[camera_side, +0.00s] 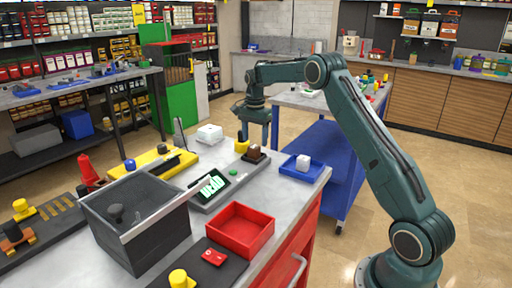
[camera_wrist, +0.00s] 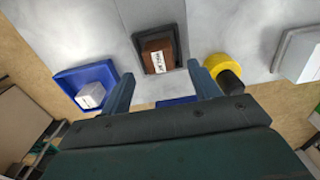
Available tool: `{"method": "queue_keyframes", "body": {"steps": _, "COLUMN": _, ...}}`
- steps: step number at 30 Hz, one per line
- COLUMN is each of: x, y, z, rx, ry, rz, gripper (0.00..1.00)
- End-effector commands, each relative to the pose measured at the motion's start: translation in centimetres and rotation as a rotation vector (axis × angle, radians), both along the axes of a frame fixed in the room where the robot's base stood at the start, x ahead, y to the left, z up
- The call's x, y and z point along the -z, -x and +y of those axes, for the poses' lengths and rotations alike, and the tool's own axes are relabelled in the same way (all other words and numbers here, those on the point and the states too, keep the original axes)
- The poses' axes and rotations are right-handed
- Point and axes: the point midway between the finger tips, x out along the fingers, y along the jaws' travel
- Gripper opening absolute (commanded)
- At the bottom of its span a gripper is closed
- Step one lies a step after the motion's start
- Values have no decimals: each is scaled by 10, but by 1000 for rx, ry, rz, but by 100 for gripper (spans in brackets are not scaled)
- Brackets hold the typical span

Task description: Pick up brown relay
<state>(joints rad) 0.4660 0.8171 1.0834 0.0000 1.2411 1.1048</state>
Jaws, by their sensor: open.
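The brown relay (camera_wrist: 158,56) is a small brown block with a white label, seated in a dark socket (camera_wrist: 181,36) in the wrist view. In the side view the brown relay (camera_side: 255,151) sits at the far end of a grey board with a lit display (camera_side: 212,186). My gripper (camera_wrist: 162,82) is open and empty, with its two fingers on either side below the relay in the wrist picture. In the side view my gripper (camera_side: 256,128) hangs above and behind the relay, apart from it.
A blue tray (camera_side: 320,177) with a white block stands right of the relay. A red tray (camera_side: 265,221) and dark bin (camera_side: 165,250) stand nearer the camera.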

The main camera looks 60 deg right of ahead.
Motion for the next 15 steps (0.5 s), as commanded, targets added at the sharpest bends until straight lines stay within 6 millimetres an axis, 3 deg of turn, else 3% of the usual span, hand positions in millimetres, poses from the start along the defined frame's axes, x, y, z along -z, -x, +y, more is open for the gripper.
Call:
{"method": "queue_keyframes", "body": {"steps": 6, "x": 23, "y": 0, "z": 0, "rx": 0, "ry": 0, "rz": 1, "gripper": 62}}
{"method": "queue_keyframes", "body": {"steps": 15, "x": 27, "y": 0, "z": 0, "rx": 0, "ry": 0, "rz": 1, "gripper": 62}}
